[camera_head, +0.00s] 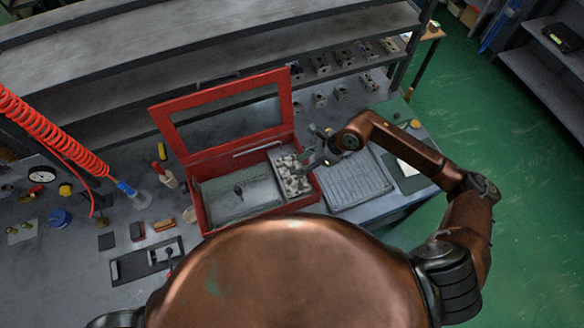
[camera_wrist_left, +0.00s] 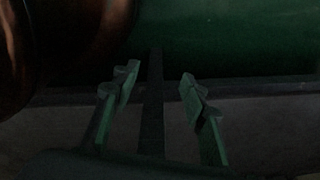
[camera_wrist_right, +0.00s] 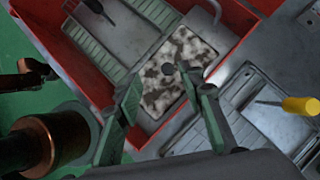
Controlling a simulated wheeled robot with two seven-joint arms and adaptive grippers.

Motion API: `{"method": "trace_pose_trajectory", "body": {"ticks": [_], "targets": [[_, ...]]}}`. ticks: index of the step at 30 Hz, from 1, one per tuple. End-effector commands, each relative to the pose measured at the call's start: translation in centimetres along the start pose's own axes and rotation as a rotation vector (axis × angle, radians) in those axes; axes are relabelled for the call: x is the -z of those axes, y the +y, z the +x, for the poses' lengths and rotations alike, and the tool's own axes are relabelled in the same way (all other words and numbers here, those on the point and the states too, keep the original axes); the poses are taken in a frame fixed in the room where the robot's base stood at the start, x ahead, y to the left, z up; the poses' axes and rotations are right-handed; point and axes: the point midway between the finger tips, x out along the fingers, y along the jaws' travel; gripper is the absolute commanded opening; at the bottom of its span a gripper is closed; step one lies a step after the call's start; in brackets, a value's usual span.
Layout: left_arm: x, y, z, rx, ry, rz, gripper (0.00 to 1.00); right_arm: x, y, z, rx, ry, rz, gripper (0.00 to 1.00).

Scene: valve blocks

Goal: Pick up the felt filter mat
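The felt filter mat looks to be the mottled white and dark piece (camera_head: 295,184) in the right part of the red box (camera_head: 205,155). It shows larger in the right wrist view (camera_wrist_right: 187,50), with a small dark round spot on it. My right gripper (camera_head: 318,146) is over this end of the box; in the right wrist view its fingers (camera_wrist_right: 168,92) are spread, with the mat between and beyond them. I see nothing held. My left gripper (camera_wrist_left: 158,80) is open and empty in a dark view, away from the mat; the head view does not show it.
The box's framed lid (camera_head: 228,112) stands open behind it. A ribbed grey tray (camera_head: 355,182) lies to the right of the box. A red coiled hose (camera_head: 50,130) hangs at left. Small tools and parts lie on the bench left of the box. Several metal blocks (camera_head: 320,65) stand behind.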

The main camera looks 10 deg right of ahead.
Motion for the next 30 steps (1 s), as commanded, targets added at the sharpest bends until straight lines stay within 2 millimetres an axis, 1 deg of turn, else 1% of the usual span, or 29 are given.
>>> {"method": "trace_pose_trajectory", "body": {"ticks": [1, 2, 5, 11, 16, 18, 21, 29, 30], "targets": [[-0.1, 0.0, -0.1, 0.0, -0.001, -0.001, 0.4, 0.8, -0.4, -0.1, 0.01, 0.029, -0.011, 0.36], [-0.1, 0.0, -0.1, 0.0, -0.002, -0.001, 0.4, 1.1, -0.5, 0.0, 0.014, 0.04, -0.015, 0.36], [-0.4, -0.1, -0.4, 0.001, -0.005, -0.001, 0.4, 1.6, -0.6, 0.8, 0.018, 0.052, -0.015, 0.36], [-1.0, -0.2, -1.2, 0.002, -0.013, -0.003, 0.4, 1.7, -0.7, 2.7, 0.02, 0.048, -0.009, 0.36], [-0.8, -0.3, -2.5, 0.002, -0.012, -0.003, 0.4, 1.6, -0.7, 5.2, 0.017, 0.047, -0.008, 0.36], [-0.7, -0.3, -2.6, 0.003, -0.011, -0.003, 0.4, 1.7, -0.8, 6.2, 0.018, 0.047, -0.01, 0.36], [-0.5, -0.3, -2.7, 0.003, -0.009, -0.003, 0.4, 1.7, -0.8, 7.1, 0.019, 0.045, -0.011, 0.36], [0.0, -0.3, -2.6, 0.003, -0.003, -0.002, 0.4, 1.7, -0.9, 7.4, 0.019, 0.046, -0.014, 0.36], [0.0, -0.3, -2.6, 0.003, -0.003, -0.002, 0.4, 1.7, -0.8, 7.4, 0.019, 0.046, -0.014, 0.33]]}}
